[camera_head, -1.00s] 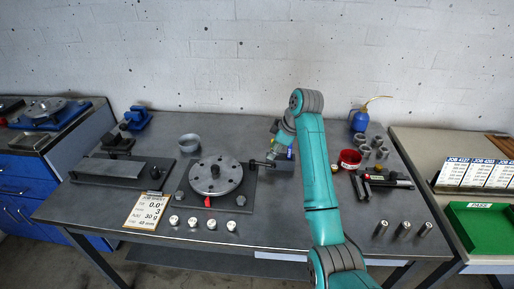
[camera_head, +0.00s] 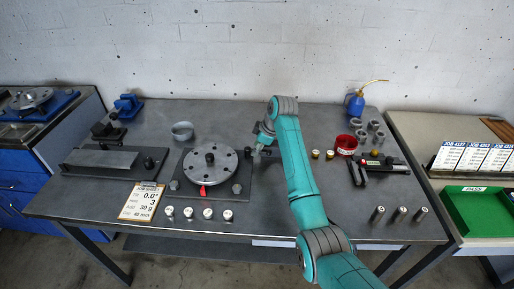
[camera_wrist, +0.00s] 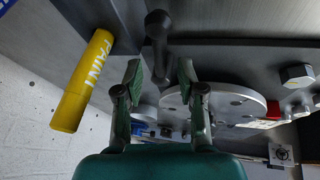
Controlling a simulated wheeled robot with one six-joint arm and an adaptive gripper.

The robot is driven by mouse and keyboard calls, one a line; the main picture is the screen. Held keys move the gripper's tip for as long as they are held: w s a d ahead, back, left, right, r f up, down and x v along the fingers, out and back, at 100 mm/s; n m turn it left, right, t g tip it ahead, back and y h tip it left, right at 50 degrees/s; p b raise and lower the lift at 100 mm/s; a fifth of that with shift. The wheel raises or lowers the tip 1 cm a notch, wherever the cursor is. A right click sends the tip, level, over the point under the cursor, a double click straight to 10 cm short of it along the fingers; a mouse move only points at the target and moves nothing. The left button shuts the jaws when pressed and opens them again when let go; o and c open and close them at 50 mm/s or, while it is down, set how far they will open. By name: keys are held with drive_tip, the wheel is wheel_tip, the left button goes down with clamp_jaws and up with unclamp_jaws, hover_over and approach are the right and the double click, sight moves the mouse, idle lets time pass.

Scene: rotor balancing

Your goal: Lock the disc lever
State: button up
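The grey disc (camera_head: 211,163) with several holes lies on its dark base plate (camera_head: 240,184). The same disc (camera_wrist: 238,98) shows behind my right finger in the wrist view. A black lever with a round knob (camera_wrist: 157,22) stands just beyond my fingertips in the wrist view, roughly in line with the gap between them. My gripper (camera_wrist: 160,75) is open, with nothing seen between its fingers. In the head view my gripper (camera_head: 262,143) is at the right of the disc, partly hidden by my arm. A red tab (camera_head: 203,190) sits at the disc's front edge.
A yellow paint marker (camera_wrist: 86,78) is close to my left finger in the wrist view. A red bowl (camera_head: 346,144) and metal cups are at the right.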

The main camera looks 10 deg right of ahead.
drive_tip(key=shift+f, duration=0.2)
clamp_jaws()
drive_tip(key=shift+a, duration=0.15)
